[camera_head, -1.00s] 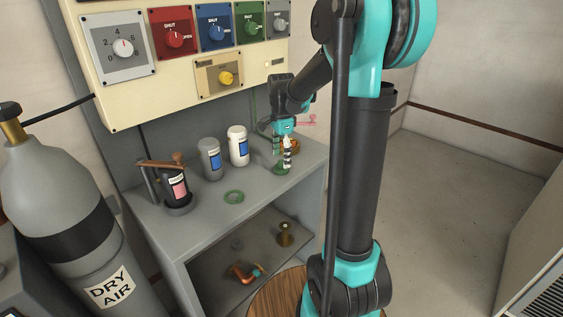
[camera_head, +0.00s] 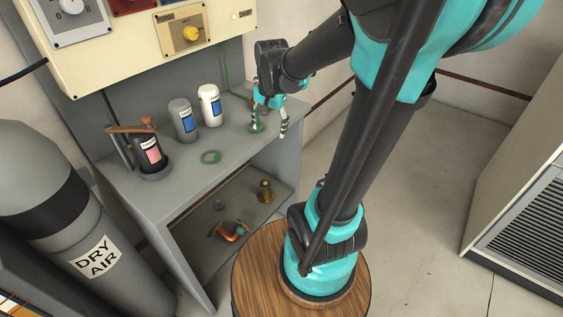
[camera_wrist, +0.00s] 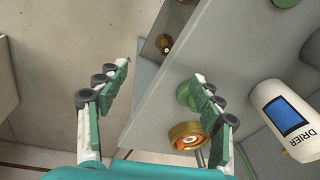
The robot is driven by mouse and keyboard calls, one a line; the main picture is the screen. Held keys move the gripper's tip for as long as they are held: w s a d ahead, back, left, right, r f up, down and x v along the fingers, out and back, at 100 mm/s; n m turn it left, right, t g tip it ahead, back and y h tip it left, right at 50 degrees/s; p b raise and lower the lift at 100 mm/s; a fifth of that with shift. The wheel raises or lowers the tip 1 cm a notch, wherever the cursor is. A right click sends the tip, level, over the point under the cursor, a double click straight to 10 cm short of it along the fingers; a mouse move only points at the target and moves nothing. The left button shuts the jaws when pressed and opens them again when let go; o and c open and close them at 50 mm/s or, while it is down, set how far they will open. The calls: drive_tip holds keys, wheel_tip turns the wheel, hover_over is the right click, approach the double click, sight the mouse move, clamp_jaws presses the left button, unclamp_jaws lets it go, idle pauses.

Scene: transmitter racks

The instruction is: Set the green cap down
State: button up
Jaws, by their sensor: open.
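The green cap (camera_head: 257,127) stands on the grey bench top near its right edge. It also shows in the wrist view (camera_wrist: 185,94), beside the right-hand finger, which partly hides it. My gripper (camera_head: 269,130) is open, its fingers spread wide. In the head view, one finger is over the cap and the other is out past the bench edge. In the wrist view, the gap between my fingertips (camera_wrist: 162,72) is empty. I cannot tell whether the nearer finger still touches the cap.
A brass ring with an orange centre (camera_wrist: 187,135) sits close to the cap. Brass and copper fittings (camera_head: 229,231) lie on the lower shelf.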

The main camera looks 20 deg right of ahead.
drive_tip(key=s+d+f+n+t, duration=0.1)
drive_tip(key=s+f+n+t, duration=0.1)
drive_tip(key=s+f+n, duration=0.5)
drive_tip(key=s+f, duration=0.2)
drive_tip(key=s, duration=0.3)
drive_tip(key=shift+d+f+n, duration=0.2)
drive_tip(key=shift+n, duration=0.2)
